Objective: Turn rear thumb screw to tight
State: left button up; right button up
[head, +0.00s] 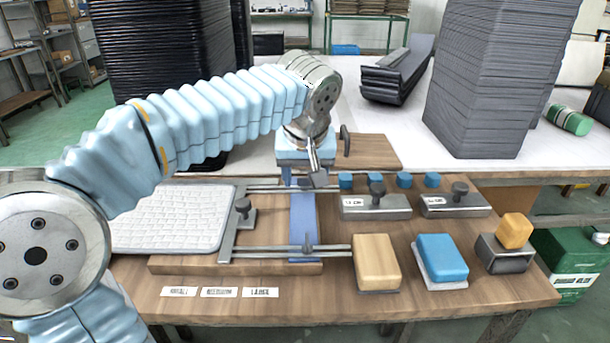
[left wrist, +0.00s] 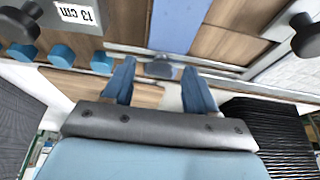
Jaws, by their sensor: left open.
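My left gripper (head: 312,168) is above the rear rail of the wooden fixture and points down. In the left wrist view its two blue fingers (left wrist: 159,66) are apart, with nothing held. A small grey rear thumb screw (left wrist: 160,69) shows between the fingertips, at the end of a blue strip (left wrist: 176,24); I cannot tell whether a finger touches it. In the head view the gripper covers most of that spot. The blue strip (head: 303,222) runs forward to a front thumb screw (head: 307,244) on the front rail. My right gripper is not in view.
Grey blocks with black knobs (head: 376,206) (head: 455,206) and several blue knobs (head: 404,180) stand right of the strip. A white quilted pad (head: 172,218) lies left. Wooden (head: 376,262) and blue (head: 442,258) blocks stand front right. Tall dark stacks (head: 490,80) rise behind.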

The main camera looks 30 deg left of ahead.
pick_arm(q)
jog(key=c, duration=1.1)
jog(key=shift+o, duration=0.2)
jog(key=shift+m, duration=0.3)
jog(key=m+h, duration=0.1)
jog(key=m, duration=0.2)
jog(key=shift+a+t, duration=0.15)
jog(key=shift+t, duration=0.15)
jog(key=m+h, duration=0.1)
jog(key=m, duration=0.3)
jog(key=shift+a+h, duration=0.15)
jog(key=shift+h, duration=0.25)
jog(key=m, duration=0.2)
jog(key=m+h+p, duration=0.1)
jog(key=m, duration=0.1)
jog(key=m+h, duration=0.1)
jog(key=m, duration=0.1)
jog(key=shift+w+a+g+p, duration=0.1)
jog(key=shift+a+g+p, duration=0.2)
jog(key=shift+g+p, duration=0.1)
jog(key=shift+w+a+m+g+h, duration=0.1)
jog(key=shift+m+g+h, duration=0.25)
jog(key=shift+m, duration=0.75)
jog(key=shift+m+g+h, duration=0.25)
jog(key=shift+m+h, duration=0.1)
jog(key=shift+m, duration=0.75)
